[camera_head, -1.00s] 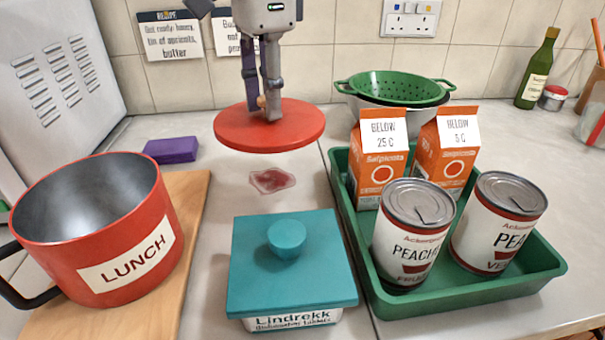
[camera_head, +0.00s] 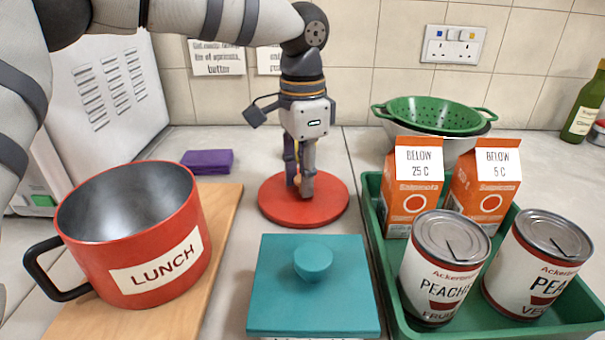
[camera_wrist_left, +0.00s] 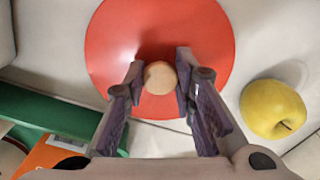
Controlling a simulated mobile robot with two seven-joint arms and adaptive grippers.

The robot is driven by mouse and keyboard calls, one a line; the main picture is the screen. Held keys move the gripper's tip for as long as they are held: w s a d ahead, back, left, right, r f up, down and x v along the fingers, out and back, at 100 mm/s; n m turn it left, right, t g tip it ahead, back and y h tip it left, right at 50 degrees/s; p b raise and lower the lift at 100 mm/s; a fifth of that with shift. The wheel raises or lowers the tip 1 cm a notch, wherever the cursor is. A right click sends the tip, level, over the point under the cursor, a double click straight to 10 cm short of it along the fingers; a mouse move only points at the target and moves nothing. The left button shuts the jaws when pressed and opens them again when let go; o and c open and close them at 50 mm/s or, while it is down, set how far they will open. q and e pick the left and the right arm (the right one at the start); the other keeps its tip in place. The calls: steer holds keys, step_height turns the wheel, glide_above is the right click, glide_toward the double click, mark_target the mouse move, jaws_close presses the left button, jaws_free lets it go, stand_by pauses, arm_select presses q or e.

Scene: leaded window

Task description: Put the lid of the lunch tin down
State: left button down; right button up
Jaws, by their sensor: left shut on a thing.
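The lid (camera_head: 275,208) is a flat red disc with a pale round knob (camera_wrist_left: 160,77). It lies level at the counter surface, behind the teal-lidded box; I cannot tell if its whole underside touches. My left gripper (camera_head: 300,188) points down over its middle, fingers on both sides of the knob and shut on it. The lid also shows in the left wrist view (camera_wrist_left: 205,40). The lunch tin (camera_head: 150,262), red with a LUNCH label and a black handle, stands open and empty-looking at the left. My right gripper is not in view.
The lunch tin is on a wooden board (camera_head: 225,225). A teal-lidded box (camera_head: 275,300) is in front of the lid. A green tray (camera_head: 372,215) with cartons and cans is at the right. A purple block (camera_head: 207,161) lies behind left. A yellow apple (camera_wrist_left: 273,109) shows in the wrist view.

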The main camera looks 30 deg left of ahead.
arm_select(q)
steer(key=c, duration=1.3)
jaws_free()
steer(key=shift+f, duration=0.1)
steer(key=shift+c, duration=0.2)
step_height(320, 180, up, 12)
steer(key=shift+r, duration=0.2)
